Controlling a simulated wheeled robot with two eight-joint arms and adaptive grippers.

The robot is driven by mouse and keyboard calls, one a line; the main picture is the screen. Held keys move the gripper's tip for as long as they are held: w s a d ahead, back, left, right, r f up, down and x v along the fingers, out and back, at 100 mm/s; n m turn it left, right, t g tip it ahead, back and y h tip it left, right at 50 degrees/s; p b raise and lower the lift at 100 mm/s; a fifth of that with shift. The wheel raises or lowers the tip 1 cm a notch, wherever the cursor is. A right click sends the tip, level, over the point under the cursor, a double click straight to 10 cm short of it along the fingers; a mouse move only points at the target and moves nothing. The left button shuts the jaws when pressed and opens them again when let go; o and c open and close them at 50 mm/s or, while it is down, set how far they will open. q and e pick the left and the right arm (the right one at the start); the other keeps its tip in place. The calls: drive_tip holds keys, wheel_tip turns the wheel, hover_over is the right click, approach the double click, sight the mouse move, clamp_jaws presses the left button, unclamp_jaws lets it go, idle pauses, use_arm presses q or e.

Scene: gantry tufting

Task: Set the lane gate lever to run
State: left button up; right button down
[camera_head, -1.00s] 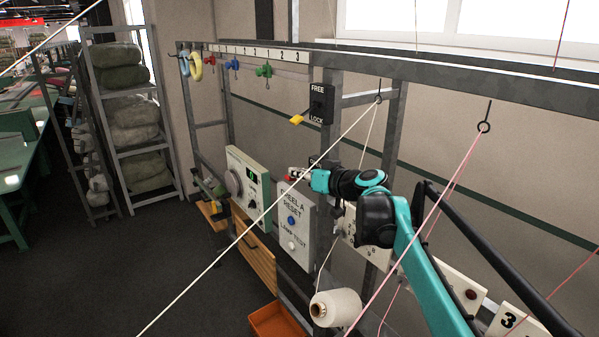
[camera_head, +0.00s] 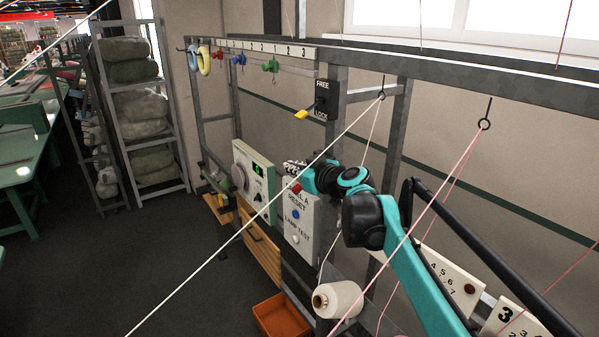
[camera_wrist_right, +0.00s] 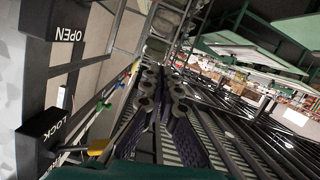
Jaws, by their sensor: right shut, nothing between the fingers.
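No lever marked as the lane gate lever, and no "run" label, can be made out. A black FREE/LOCK switch box (camera_head: 327,101) with a yellow-tipped lever (camera_head: 302,114) is on the frame post; the lever points out to the left. In the right wrist view, a box marked LOCK (camera_wrist_right: 40,138) shows at the left edge, with a yellow tip (camera_wrist_right: 96,163) beside it. My right gripper (camera_head: 287,167) is shut and empty, above the reel A reset panel (camera_head: 300,228) and below the FREE/LOCK box. Its fingers show in the right wrist view (camera_wrist_right: 164,84). My left gripper is out of view.
A control box with a dial and green display (camera_head: 254,177) stands left of the panel. Coloured hooks (camera_head: 238,60) hang from the upper rail. Yarn strands cross in front, and a white yarn cone (camera_head: 338,299) sits below. A box marked OPEN (camera_wrist_right: 58,22) is in the right wrist view.

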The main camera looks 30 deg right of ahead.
drive_tip(key=b+v, duration=0.1)
drive_tip(key=v, duration=0.8)
drive_tip(key=shift+s+a+f+b, duration=0.15)
drive_tip(key=shift+s+f+b, duration=0.15)
drive_tip(key=shift+s+b, duration=0.05)
drive_tip(key=s+a+f+g+y+b, duration=0.1)
drive_tip(key=a+f+b, duration=0.4)
drive_tip(key=f, duration=0.5)
drive_tip(key=s+a+f+g+y+b, duration=0.1)
drive_tip(key=s+a+f+g+b, duration=0.1)
drive_tip(key=a+f+b, duration=0.55)
drive_tip(key=s+a+f+g+h+b, duration=0.1)
drive_tip(key=s+f+b, duration=0.4)
drive_tip(key=f, duration=1)
drive_tip(key=s+a+f+m+g+b, duration=0.1)
drive_tip(key=s+f+b, duration=0.4)
drive_tip(key=f, duration=1)
drive_tip(key=s+a+f+m+g+h+b, duration=0.1)
drive_tip(key=s+a+f+g+b, duration=0.2)
drive_tip(key=f+b, duration=0.7)
wheel_tip(320, 180, down, 6)
drive_tip(key=shift+s+a+f+h, duration=0.15)
drive_tip(key=shift+s+a+h, duration=0.2)
drive_tip(key=shift+s, duration=0.9)
